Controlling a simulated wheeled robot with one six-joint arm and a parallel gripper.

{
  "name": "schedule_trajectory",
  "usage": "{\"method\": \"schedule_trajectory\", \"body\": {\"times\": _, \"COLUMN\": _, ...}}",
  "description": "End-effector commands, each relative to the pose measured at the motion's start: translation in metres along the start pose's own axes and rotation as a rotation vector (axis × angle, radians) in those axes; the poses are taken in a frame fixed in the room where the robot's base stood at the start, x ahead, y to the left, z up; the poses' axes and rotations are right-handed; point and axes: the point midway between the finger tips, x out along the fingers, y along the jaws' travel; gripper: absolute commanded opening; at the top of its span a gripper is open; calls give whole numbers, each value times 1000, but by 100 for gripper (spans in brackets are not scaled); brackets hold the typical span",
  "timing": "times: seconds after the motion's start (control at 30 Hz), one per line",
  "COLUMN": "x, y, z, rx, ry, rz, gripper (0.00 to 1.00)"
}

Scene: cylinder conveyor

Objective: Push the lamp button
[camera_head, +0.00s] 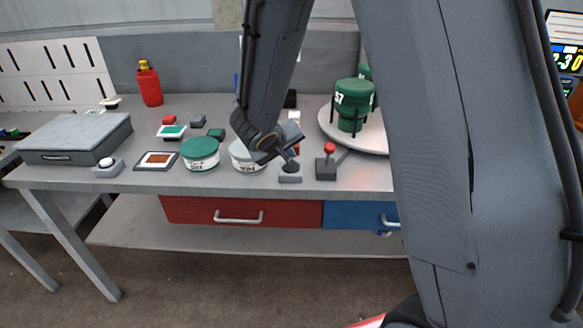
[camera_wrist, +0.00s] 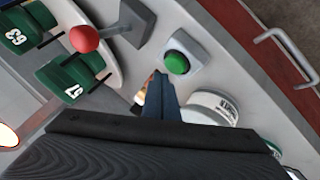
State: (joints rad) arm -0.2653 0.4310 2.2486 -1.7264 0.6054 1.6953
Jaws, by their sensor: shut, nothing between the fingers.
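A push button with a green dome (camera_wrist: 176,61) sits on a light grey square base in the wrist view. In the head view a small grey button box (camera_head: 290,177) stands near the bench front, right under my gripper, its top partly hidden. Another button box with a white dome (camera_head: 107,163) stands at the left, in front of the grey case. I cannot tell from a label which one is the lamp button. My gripper (camera_head: 283,161) is shut and empty, tips pointing down by the nearer box. In the wrist view the closed fingers (camera_wrist: 158,82) are beside the green button, apparently apart from it.
A red-knobbed lever (camera_head: 328,160) stands right of the nearer box. A white tin (camera_head: 246,158) and a green-lidded tin (camera_head: 200,154) stand left. A round turntable (camera_head: 334,127) carries green canisters (camera_head: 353,102). A red drawer (camera_head: 200,211) is below the bench top.

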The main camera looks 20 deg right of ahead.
Motion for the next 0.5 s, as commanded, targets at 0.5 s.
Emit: {"method": "schedule_trajectory", "body": {"times": 0.5, "x": 4, "y": -3, "z": 2, "rx": 1, "ry": 0, "rz": 0, "gripper": 0}}
